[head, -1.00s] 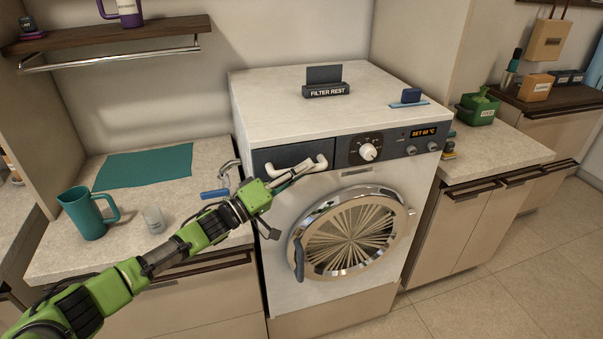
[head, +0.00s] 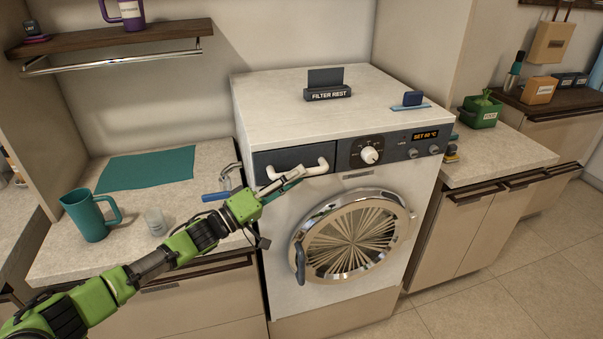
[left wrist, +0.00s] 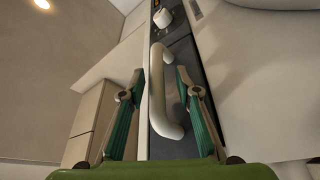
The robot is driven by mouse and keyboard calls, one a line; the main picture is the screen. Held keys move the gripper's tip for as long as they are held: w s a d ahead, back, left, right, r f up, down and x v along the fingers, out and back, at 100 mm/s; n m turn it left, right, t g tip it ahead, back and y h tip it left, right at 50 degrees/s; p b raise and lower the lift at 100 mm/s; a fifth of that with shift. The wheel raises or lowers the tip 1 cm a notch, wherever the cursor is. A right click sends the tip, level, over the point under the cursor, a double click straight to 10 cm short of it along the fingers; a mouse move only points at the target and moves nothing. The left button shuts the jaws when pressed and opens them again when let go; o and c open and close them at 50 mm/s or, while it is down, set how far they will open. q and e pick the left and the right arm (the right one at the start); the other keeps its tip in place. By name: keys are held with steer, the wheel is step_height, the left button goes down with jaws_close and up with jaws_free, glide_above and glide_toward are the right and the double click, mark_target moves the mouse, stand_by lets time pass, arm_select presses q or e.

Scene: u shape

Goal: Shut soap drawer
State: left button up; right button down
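The soap drawer (head: 280,161) is the dark panel at the upper left of the white washing machine (head: 330,100). Its front looks about flush with the control panel; a small gap cannot be told. It carries a white curved handle (head: 322,168). My left gripper (head: 292,178) is at the handle's left part, in front of the drawer. In the left wrist view, the two fingers of my left gripper (left wrist: 158,75) are apart, with the handle (left wrist: 158,85) between them. No clear grip on it shows. My right gripper is not in view.
The round chrome door (head: 350,235) is below the drawer. A teal mug (head: 88,215) and a small clear cup (head: 156,221) stand on the left counter. A filter rest sign (head: 328,93) is on the machine's top.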

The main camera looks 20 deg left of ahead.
arm_select(q)
steer(key=v, duration=0.9)
steer(key=shift+s, duration=0.1)
